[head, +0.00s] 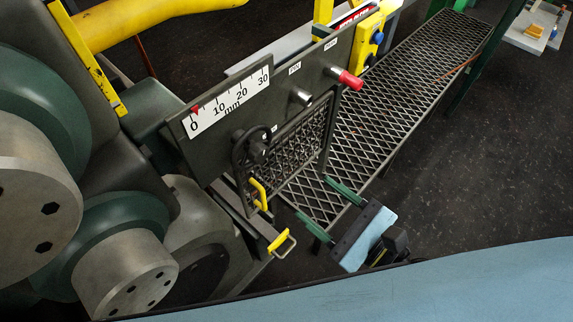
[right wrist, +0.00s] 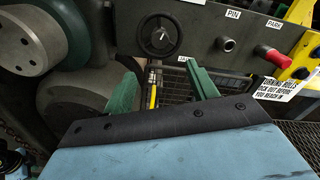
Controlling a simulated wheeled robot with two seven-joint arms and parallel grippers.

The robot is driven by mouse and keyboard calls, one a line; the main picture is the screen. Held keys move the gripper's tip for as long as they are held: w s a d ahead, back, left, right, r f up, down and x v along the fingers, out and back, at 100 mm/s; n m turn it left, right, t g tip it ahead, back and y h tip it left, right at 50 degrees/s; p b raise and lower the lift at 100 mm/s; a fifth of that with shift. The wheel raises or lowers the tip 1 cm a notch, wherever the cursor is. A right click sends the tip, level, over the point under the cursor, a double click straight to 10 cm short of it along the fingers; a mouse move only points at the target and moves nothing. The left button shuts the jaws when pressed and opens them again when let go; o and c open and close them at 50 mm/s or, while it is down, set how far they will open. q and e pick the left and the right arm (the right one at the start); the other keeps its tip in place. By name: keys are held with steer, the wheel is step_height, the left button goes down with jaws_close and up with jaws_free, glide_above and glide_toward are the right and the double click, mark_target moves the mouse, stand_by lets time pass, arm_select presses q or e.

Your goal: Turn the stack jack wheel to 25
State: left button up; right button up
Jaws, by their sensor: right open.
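The stack jack wheel (head: 257,149) is a black handwheel on the dark panel, below the white mm scale (head: 228,102). The scale runs from 0 to 30, and its red pointer (head: 195,110) is near 0. In the right wrist view the wheel (right wrist: 159,35) faces me, with a small light mark at its hub. My right gripper (head: 328,206) has green fingers spread apart and empty. It is below and to the right of the wheel, apart from it. In the right wrist view the fingers (right wrist: 162,88) show below the wheel. My left gripper is not in view.
A red-tipped pin (head: 346,79) and a bare metal socket (head: 301,98) are on the panel, right of the scale. A yellow handle (head: 259,194) is below the wheel. Large rolls (head: 123,270) stand at left. A mesh walkway (head: 400,110) extends behind my right gripper.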

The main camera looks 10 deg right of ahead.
mark_target(263, 157)
steer(key=w+a+m+p, duration=0.1)
steer(key=w+a+p, duration=0.1)
steer(key=w+p, duration=0.1)
steer(key=w+a+m+p, duration=0.2)
steer(key=w+a+p, duration=0.1)
steer(key=w, duration=0.1)
steer(key=w+a+m+p, duration=0.2)
steer(key=w+p, duration=0.1)
steer(key=shift+w+a+r+p, duration=0.2)
steer(key=shift+w+a+p, duration=0.1)
steer(key=shift+w+a, duration=0.1)
steer(key=shift+s, duration=0.1)
steer(key=c, duration=1)
